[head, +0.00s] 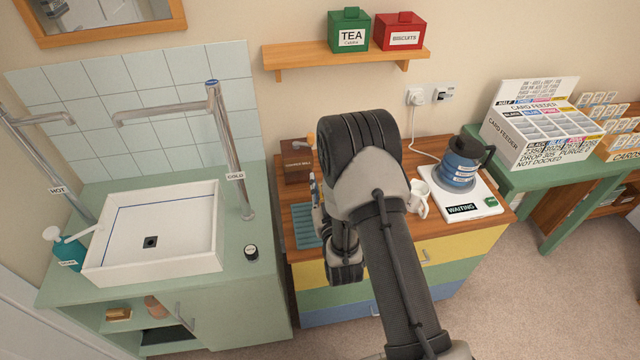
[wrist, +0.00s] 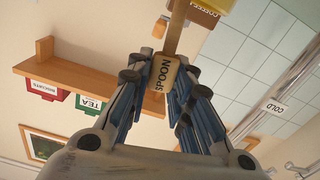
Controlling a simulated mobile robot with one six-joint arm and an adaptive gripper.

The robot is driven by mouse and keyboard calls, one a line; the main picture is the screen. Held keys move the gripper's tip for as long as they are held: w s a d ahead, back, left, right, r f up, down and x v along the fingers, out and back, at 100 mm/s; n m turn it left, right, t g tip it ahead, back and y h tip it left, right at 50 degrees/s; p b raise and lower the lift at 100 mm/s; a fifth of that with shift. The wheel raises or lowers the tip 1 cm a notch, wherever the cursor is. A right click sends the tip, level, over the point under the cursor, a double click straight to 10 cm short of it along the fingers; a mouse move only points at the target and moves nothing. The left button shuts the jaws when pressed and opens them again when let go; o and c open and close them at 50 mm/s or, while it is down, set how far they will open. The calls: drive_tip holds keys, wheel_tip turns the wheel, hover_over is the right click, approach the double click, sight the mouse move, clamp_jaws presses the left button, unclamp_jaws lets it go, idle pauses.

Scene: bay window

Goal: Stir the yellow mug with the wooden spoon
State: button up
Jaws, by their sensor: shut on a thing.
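My gripper (wrist: 160,80) is shut on the block-like grip of the wooden spoon (wrist: 162,75), which is marked SPOON. The spoon's thin shaft runs out of the top of the wrist view, so its far end is hidden. In the head view my gripper (head: 316,190) is mostly hidden behind my arm, above the left part of the cabinet top. I cannot make out the yellow mug in the head view; my arm covers part of the cabinet top.
A brown box (head: 297,165) and a teal ribbed mat (head: 306,228) are on the cabinet's left side. A white mug (head: 418,200) and a blue jug (head: 460,165) on a white base (head: 487,200) stand right of my arm. A sink (head: 160,235) is at left.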

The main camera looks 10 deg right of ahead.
drive_tip(key=shift+r+p, duration=2.45)
drive_tip(key=shift+r, duration=1.95)
drive_tip(key=shift+r+p, duration=0.85)
drive_tip(key=shift+r, duration=1.05)
